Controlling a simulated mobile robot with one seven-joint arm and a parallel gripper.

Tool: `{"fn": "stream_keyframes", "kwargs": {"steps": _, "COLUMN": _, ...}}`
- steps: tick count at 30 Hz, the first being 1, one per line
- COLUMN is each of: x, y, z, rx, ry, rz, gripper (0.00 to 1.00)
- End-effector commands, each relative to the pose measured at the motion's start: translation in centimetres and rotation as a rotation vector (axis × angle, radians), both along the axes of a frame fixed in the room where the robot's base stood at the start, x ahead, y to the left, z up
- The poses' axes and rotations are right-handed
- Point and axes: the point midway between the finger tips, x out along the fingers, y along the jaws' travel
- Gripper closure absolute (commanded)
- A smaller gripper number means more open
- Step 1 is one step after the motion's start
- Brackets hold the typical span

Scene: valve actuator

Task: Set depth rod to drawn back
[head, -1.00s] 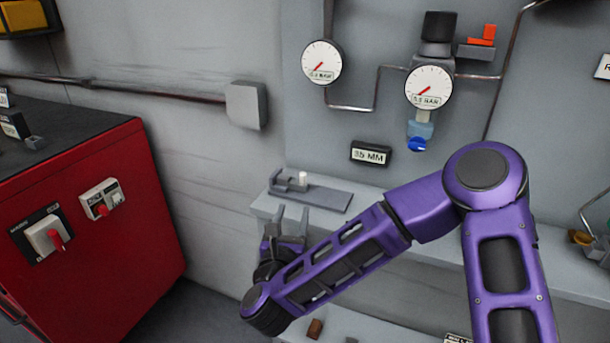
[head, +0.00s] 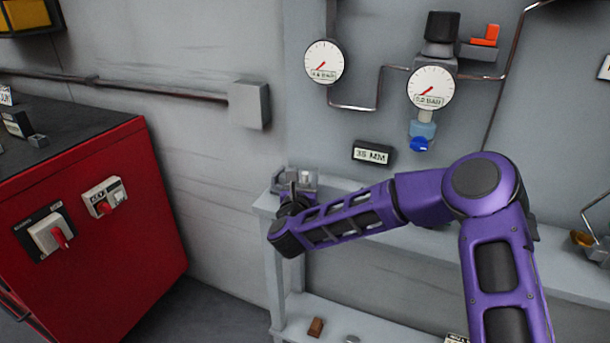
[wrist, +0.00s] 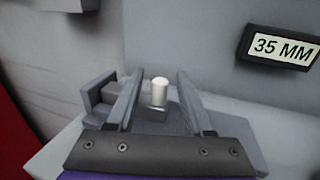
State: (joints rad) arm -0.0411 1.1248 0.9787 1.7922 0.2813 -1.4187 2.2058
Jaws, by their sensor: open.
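The depth rod's knob is a short white upright peg (wrist: 159,92) on a small grey block, seen in the wrist view on the grey slide fixture (wrist: 97,98). My gripper (wrist: 157,100) is open, with one finger on each side of the peg and a visible gap to both. In the head view my gripper (head: 294,185) is over the left end of the shelf and hides most of the fixture. The display (head: 372,153) on the wall reads 35 MM, and it also shows in the wrist view (wrist: 282,47).
The fixture sits on a grey shelf (head: 440,240) against the wall panel. Two round gauges (head: 325,62) and a blue-knobbed valve (head: 420,143) are on the panel above. A red cabinet (head: 110,215) stands at the left. A brown block (head: 316,327) lies on the lower shelf.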

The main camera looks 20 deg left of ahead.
Motion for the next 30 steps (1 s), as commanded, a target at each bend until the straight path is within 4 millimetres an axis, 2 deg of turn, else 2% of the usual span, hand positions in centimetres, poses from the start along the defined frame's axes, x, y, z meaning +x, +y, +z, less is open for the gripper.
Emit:
{"fn": "stream_keyframes", "kwargs": {"steps": 5, "x": -0.01, "y": 0.01, "z": -0.02, "rx": 0.000, "ry": 0.000, "rz": 0.000, "gripper": 0.48}}
{"fn": "stream_keyframes", "kwargs": {"steps": 14, "x": -0.03, "y": -0.01, "z": -0.01, "rx": 0.000, "ry": 0.000, "rz": 0.000, "gripper": 1.00}}
{"fn": "stream_keyframes", "kwargs": {"steps": 30, "x": -0.04, "y": -0.01, "z": 0.00, "rx": 0.000, "ry": 0.000, "rz": 0.000, "gripper": 1.00}}
